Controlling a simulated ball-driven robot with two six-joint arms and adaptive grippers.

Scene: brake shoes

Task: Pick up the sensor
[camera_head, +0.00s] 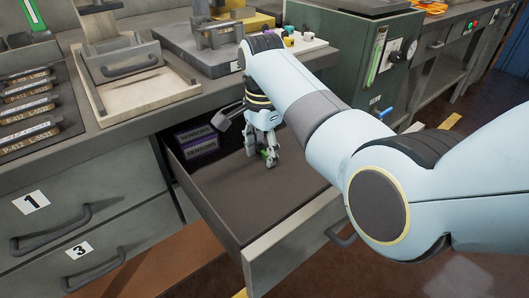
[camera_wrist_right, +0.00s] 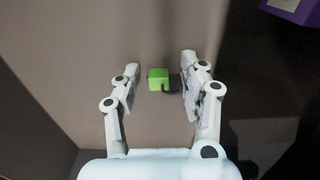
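The sensor, a small green block with a dark part on its right side, shows in the right wrist view (camera_wrist_right: 158,78). In the head view, a bit of its green (camera_head: 266,153) shows among the fingers of my right gripper (camera_head: 268,158), which reaches down into the open drawer (camera_head: 285,188). In the right wrist view, the fingers of my right gripper (camera_wrist_right: 159,85) are spread apart, one on each side of the sensor. A gap shows on the left; the dark part is close to the right finger. My left gripper is not in view.
Boxes marked SENSORS (camera_head: 200,149) stand in the drawer's back left; a purple box (camera_wrist_right: 294,8) shows in the right wrist view. Drawer walls surround the gripper, with bare floor towards the front. The worktop (camera_head: 150,115) above holds a tray (camera_head: 138,92) and fixtures.

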